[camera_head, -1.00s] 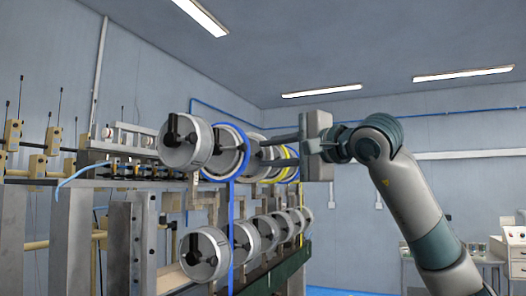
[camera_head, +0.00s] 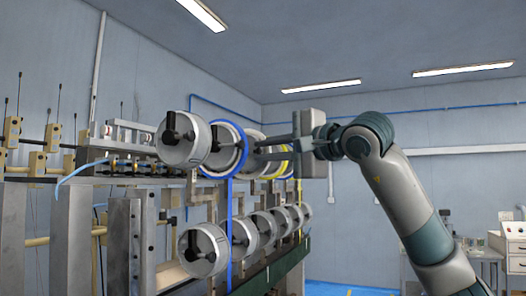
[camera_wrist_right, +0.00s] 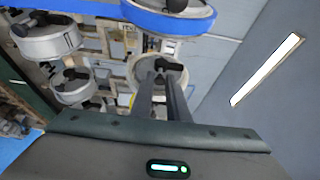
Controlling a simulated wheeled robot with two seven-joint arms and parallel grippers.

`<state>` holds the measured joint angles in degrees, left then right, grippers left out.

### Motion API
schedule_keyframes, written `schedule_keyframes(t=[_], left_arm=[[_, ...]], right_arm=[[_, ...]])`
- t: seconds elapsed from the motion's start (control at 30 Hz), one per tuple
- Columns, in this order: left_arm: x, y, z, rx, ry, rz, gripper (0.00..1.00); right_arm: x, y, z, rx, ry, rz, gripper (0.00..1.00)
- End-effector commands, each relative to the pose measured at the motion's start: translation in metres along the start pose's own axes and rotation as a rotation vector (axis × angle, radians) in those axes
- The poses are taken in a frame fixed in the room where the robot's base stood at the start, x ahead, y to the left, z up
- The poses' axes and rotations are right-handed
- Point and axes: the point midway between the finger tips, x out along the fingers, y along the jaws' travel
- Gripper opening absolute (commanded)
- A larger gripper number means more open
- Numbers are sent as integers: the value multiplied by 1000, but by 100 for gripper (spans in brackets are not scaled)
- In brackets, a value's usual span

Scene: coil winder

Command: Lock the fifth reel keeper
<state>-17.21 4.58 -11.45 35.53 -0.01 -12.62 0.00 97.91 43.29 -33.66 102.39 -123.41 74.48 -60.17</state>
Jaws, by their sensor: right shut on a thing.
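My right gripper (camera_head: 264,148) reaches in from the right at the upper row of reels. Its two fingers are shut on a dark keeper (camera_wrist_right: 163,66) at the hub of a pale reel (camera_wrist_right: 142,70), best seen in the right wrist view. The fingers hide part of the keeper, so I cannot tell its exact angle. In the head view this pale reel (camera_head: 251,138) is behind the blue-rimmed reel (camera_head: 224,150). The nearest upper reel (camera_head: 183,143) shows a black keeper (camera_head: 172,136) on its face. My left gripper is out of view.
A lower row of reels, nearest one (camera_head: 203,250), runs below on the winder. A blue strip (camera_head: 229,235) hangs from the blue-rimmed reel.

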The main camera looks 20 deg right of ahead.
Motion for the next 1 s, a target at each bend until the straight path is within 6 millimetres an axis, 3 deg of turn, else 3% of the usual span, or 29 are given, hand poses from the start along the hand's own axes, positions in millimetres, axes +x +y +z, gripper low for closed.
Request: schedule_keyframes(t=[1.0], left_arm=[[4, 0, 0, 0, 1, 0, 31]], right_arm=[[-18, -4, -10, 2, 5, -11, 4]])
